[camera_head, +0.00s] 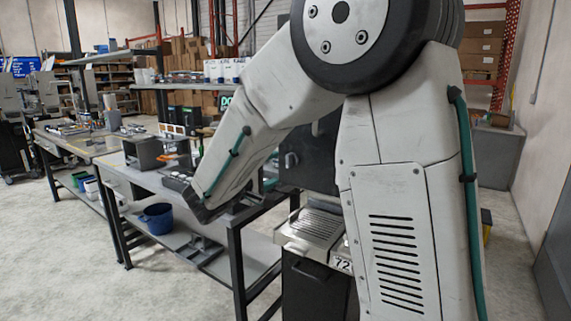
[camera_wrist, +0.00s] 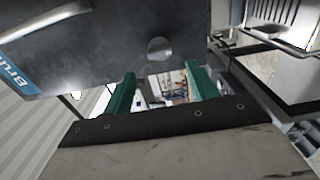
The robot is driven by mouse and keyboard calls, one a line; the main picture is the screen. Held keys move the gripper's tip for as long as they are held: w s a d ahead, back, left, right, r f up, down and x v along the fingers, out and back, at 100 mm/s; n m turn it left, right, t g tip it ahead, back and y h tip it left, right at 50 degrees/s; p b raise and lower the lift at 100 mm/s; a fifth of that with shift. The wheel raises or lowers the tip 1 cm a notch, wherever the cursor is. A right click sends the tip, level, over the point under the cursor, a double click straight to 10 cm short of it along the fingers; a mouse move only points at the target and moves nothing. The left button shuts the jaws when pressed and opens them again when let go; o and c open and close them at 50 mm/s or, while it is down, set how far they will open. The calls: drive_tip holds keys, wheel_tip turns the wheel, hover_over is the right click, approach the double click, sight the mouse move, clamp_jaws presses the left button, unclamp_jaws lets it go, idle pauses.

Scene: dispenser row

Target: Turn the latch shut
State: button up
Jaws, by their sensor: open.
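A dark grey cabinet front (camera_wrist: 105,45) fills the top of the wrist view, with a round grey knob (camera_wrist: 159,49) near its lower edge. The knob may be the latch; I cannot tell which way it is turned. A pale bar handle (camera_wrist: 45,20) is at the upper left of the same front. My gripper (camera_wrist: 160,73) is open, with its two green fingers apart and nothing seen between them. The knob appears just beyond the fingertips, between them in the picture; I see no contact. In the head view, my arm hides most of the dark cabinet (camera_head: 312,158).
A metal drip tray (camera_head: 315,226) juts out below the cabinet. Workbenches (camera_head: 150,180) stand to the left, with a blue bucket (camera_head: 157,216) on the lower shelf. The floor at the lower left is clear.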

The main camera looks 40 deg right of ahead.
sight(287, 162)
drive_tip(key=x, duration=0.7)
drive_tip(key=c, duration=1)
